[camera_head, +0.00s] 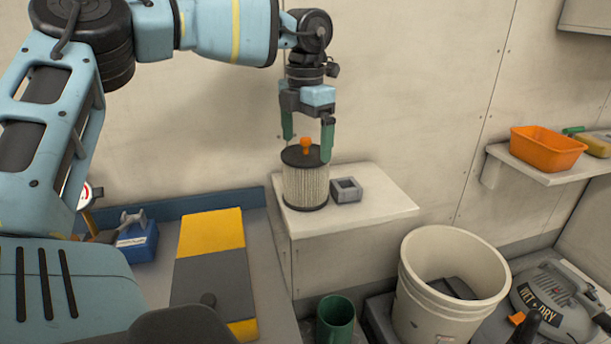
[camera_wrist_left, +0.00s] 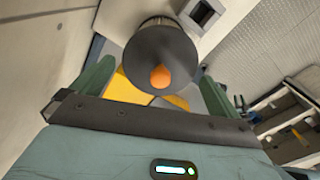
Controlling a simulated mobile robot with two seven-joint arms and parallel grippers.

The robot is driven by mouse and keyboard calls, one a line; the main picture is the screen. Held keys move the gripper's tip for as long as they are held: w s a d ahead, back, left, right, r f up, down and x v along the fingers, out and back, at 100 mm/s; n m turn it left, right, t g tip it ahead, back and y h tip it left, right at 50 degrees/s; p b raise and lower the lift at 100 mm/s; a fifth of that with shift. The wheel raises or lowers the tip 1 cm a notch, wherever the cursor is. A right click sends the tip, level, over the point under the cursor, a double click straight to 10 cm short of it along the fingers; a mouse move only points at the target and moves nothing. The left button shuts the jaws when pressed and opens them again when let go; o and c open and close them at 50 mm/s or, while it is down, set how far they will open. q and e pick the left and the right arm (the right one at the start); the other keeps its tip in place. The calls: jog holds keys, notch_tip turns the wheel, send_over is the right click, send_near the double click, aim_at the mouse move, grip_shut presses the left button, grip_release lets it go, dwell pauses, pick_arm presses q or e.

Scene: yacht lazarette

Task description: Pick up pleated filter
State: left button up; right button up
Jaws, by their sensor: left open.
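The pleated filter (camera_head: 305,184) stands upright on a white ledge (camera_head: 365,218). It is a pale pleated cylinder with a dark top cap and an orange knob (camera_head: 306,146) on top. My left gripper (camera_head: 307,138) is open and points down above the filter, with its green fingers at either side of the knob. In the left wrist view the filter's dark cap (camera_wrist_left: 160,58) and orange knob (camera_wrist_left: 161,77) lie ahead of the open fingers. The fingers look apart from the filter. My right gripper is not in view.
A small grey square block (camera_head: 346,190) sits close beside the filter. A white bucket (camera_head: 453,285), a green cup (camera_head: 335,318) and a wet/dry vacuum (camera_head: 550,303) stand lower right. An orange tray (camera_head: 547,148) sits on a wall shelf. A blue box (camera_head: 138,242) stands left.

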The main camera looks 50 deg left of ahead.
pick_arm(q)
jog(key=shift+f, duration=1.95)
jog(key=shift+c, duration=0.3)
jog(key=c, duration=0.6)
notch_tip(320, 180, up, 10)
jog(key=shift+r, duration=0.1)
